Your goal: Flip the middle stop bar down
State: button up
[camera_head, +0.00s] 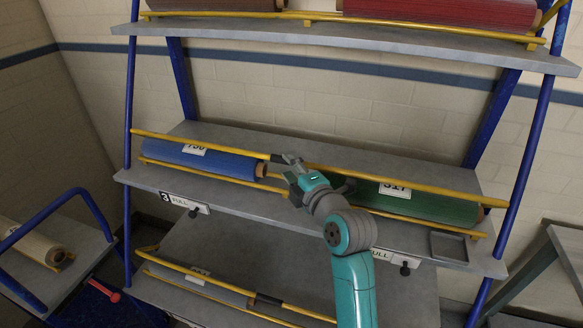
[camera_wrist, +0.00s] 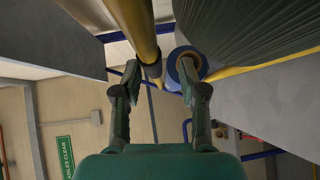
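The middle stop bar (camera_head: 385,178) is a long yellow bar across the front of the middle shelf, above a lower yellow rail. It passes in front of a blue roll (camera_head: 215,162) and a green roll (camera_head: 440,207). My gripper (camera_head: 290,163) is at the bar's middle, between the two rolls, and hides part of it. In the wrist view, my gripper's fingers (camera_wrist: 160,95) are spread apart. The yellow bar (camera_wrist: 140,25) with its dark sleeve (camera_wrist: 152,69) lies ahead, between the fingertips. I cannot tell whether they touch it.
The upper shelf (camera_head: 340,33) holds a red roll (camera_head: 440,12). The lower shelf (camera_head: 330,270) has its own yellow bar with a dark sleeve (camera_head: 268,299). A small grey tray (camera_head: 448,246) sits on the middle shelf's right. A cart (camera_head: 85,240) with a cream roll stands left.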

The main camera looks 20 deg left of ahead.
jog(key=v, duration=1.2)
dwell(0.3)
jog(key=s+d+f+m+t+h, duration=0.1)
jog(key=s+d+f+m+h, duration=0.3)
jog(key=s+d+f+m, duration=0.5)
jog(key=s+d+f+m+t+h, duration=0.25)
jog(key=s+d+f+m, duration=0.45)
jog(key=f, duration=0.5)
jog(key=s+d+m+h, duration=0.2)
jog(key=s+d+m, duration=0.3)
jog(key=s, duration=0.8)
jog(key=s+d+m+g+h, duration=0.1)
jog(key=s+d+m+h, duration=0.2)
jog(key=s, duration=1.1)
jog(key=shift+d+r+m, duration=0.15)
jog(key=shift+d+m, duration=0.75)
jog(key=shift+d, duration=0.2)
